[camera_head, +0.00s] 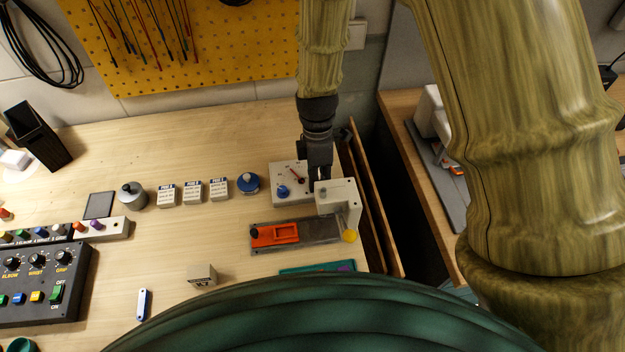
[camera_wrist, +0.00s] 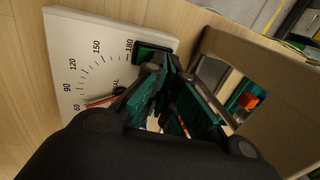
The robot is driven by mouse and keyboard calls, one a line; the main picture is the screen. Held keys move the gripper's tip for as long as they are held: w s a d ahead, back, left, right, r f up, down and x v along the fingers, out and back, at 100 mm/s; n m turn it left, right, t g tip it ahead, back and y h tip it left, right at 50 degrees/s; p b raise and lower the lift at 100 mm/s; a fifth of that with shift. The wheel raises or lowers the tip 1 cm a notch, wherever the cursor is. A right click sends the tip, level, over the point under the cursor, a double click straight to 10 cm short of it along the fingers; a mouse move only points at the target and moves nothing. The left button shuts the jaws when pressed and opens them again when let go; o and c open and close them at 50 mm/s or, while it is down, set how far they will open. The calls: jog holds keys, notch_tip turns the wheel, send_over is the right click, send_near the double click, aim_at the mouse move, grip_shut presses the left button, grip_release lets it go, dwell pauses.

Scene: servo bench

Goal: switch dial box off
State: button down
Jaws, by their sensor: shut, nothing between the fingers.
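The dial box (camera_head: 283,174) is a white box with a blue knob and a red pointer, near the bench's right end. In the wrist view its white face (camera_wrist: 72,40) shows a scale with 60 to 180 and part of the red pointer (camera_wrist: 100,102). A green switch (camera_wrist: 155,53) in a black frame sits at the face's corner by the 180 mark. My gripper (camera_head: 318,184) is shut and empty at the box's right side. In the wrist view its fingertips (camera_wrist: 168,65) are close beside the switch; I cannot tell whether they touch. My fingers hide the knob there.
A pale press-like fixture (camera_head: 340,195) with an orange slide (camera_head: 275,234) and yellow ball stands just right and in front of the box. A blue round item (camera_head: 248,183) and several small labelled blocks (camera_head: 192,190) lie left. A black control panel (camera_head: 40,285) is far left.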

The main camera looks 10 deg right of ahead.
jog(key=shift+f, duration=0.1)
jog(key=shift+w, duration=0.1)
jog(key=shift+w+p, duration=0.4)
jog(key=shift+w, duration=0.3)
jog(key=shift+r, duration=0.2)
jog(key=r+p, duration=0.1)
jog(key=w+r+p, duration=0.2)
jog(key=shift+r, duration=0.4)
jog(key=shift+w+b, duration=0.35)
jog(key=w+r+b, duration=0.3)
jog(key=w+r, duration=0.1)
jog(key=r, duration=0.4)
jog(key=shift+d, duration=0.15)
jog(key=shift+r, duration=0.1)
